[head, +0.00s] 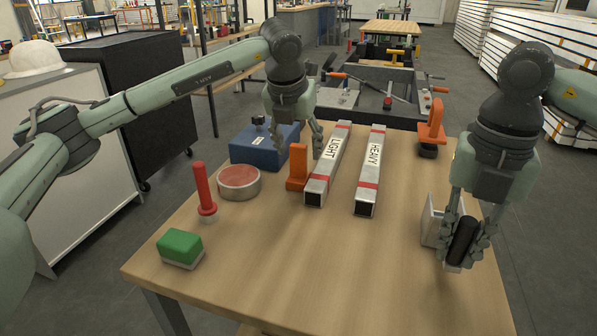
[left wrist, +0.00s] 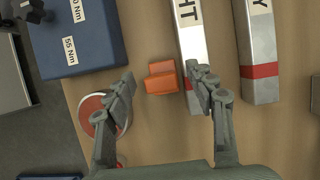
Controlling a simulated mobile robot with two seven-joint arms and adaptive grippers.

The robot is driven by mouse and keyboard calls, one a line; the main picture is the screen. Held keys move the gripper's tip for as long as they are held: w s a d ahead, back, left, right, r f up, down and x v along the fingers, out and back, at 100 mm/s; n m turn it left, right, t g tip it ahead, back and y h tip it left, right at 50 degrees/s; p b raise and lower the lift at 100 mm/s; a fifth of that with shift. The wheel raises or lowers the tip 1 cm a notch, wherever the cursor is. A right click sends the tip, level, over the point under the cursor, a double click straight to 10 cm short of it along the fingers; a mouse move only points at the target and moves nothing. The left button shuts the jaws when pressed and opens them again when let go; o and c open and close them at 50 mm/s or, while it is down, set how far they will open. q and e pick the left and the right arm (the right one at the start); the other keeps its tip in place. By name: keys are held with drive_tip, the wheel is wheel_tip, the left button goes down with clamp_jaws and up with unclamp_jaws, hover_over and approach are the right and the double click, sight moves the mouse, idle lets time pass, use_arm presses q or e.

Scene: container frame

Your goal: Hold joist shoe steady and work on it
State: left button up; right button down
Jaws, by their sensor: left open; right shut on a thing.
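The joist shoe appears to be the grey metal bracket (head: 430,224) at the right edge of the table, partly hidden by my right gripper. My right gripper (head: 462,250) points down there, shut on a black cylinder (head: 464,239) that stands against or just in front of the bracket; I cannot tell whether they touch. My left gripper (head: 317,150) is open and empty, pointing down behind a small orange block (head: 297,168). In the left wrist view the orange block (left wrist: 162,78) lies between and beyond its open fingers (left wrist: 165,90).
Bars marked LIGHT (head: 328,165) and HEAVY (head: 371,172) lie mid-table. A blue box (head: 262,150), red-topped round tin (head: 239,182), red-handled tool (head: 205,190) and green-topped block (head: 180,248) are at left. An orange-and-black tool (head: 431,128) stands back right. The front middle is clear.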

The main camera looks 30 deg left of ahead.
use_arm(q)
drive_tip(key=shift+f, duration=0.15)
clamp_jaws()
idle(0.4)
